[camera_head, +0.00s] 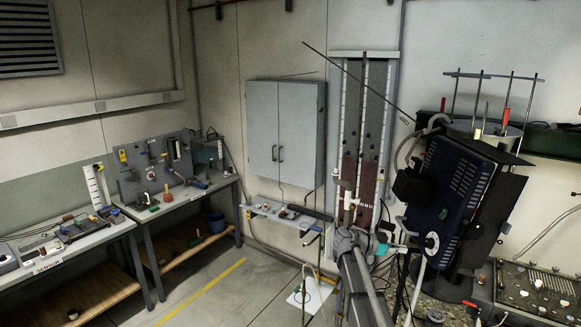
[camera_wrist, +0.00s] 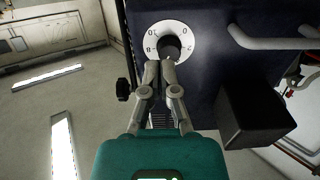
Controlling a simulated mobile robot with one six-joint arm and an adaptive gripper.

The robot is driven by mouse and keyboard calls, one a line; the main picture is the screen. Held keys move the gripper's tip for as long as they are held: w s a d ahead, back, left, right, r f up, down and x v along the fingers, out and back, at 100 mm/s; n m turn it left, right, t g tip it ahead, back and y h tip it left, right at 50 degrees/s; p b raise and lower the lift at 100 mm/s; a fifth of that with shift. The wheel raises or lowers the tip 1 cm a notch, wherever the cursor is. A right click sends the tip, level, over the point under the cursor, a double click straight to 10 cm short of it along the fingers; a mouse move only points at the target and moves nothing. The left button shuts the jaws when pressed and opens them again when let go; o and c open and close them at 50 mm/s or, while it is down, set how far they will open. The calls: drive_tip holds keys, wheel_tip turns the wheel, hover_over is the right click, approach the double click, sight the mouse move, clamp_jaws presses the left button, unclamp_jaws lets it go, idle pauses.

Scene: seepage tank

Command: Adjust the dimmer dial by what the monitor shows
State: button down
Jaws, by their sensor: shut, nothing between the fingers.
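The dimmer dial (camera_head: 432,242) is a white scale ring on the lower face of a dark blue vented housing (camera_head: 465,190). In the wrist view the dial (camera_wrist: 187,45) has numbers around its ring and a black knob (camera_wrist: 171,49) at its centre. My gripper (camera_wrist: 160,66) is shut, its fingertips just below the knob in the picture; I cannot tell whether they touch it. In the head view my gripper (camera_head: 408,238) reaches the dial from the left. No monitor screen can be made out in either view.
A black block (camera_wrist: 252,112) juts from the housing right of my gripper, and a small black knob (camera_wrist: 123,89) stands at its left edge. A panel with jacks and knobs (camera_head: 538,290) lies at lower right.

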sight(427, 251)
drive_tip(key=shift+d, duration=0.1)
drive_tip(key=shift+b+x, duration=0.75)
drive_tip(key=shift+x, duration=2.6)
drive_tip(key=shift+w+d+r+p, duration=0.1)
drive_tip(key=shift+r+p, duration=0.15)
drive_tip(key=shift+p, duration=0.05)
drive_tip(key=shift+w, duration=0.65)
drive_tip(key=shift+f+b, duration=0.25)
drive_tip(key=shift+b, duration=0.05)
drive_tip(key=shift+f, duration=0.2)
